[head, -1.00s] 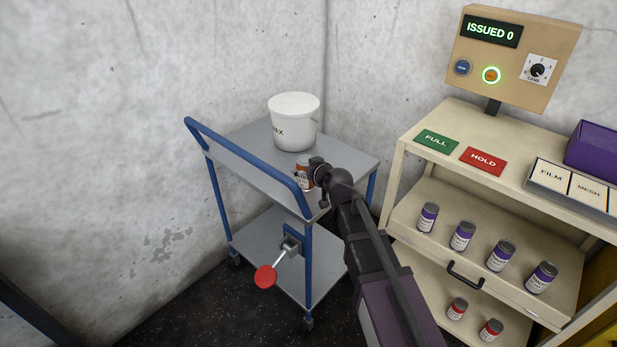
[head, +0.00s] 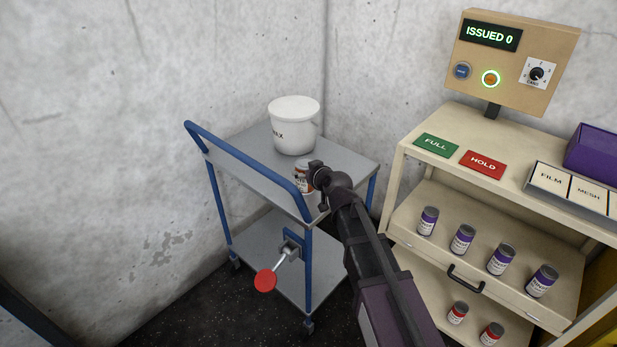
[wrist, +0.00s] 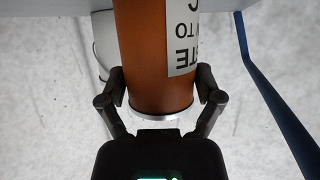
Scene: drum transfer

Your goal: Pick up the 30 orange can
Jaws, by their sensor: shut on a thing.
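The orange can (head: 303,174) has a white label and a silver rim. It is at the front of the grey cart top in the head view, partly hidden by my gripper. My gripper (head: 314,180) reaches it from the right. In the wrist view the orange can (wrist: 155,60) fills the middle, with upside-down black print on its label. My gripper (wrist: 160,94) has a dark finger on each side of the can, shut on it near the silver rim. I cannot tell whether the can touches the cart top.
A white lidded bucket (head: 294,127) stands behind the can on the cart (head: 345,157). The cart's blue handle (head: 240,160) runs along the left. A beige shelf unit (head: 415,205) with several purple-labelled cans stands at right. Concrete walls close off the back.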

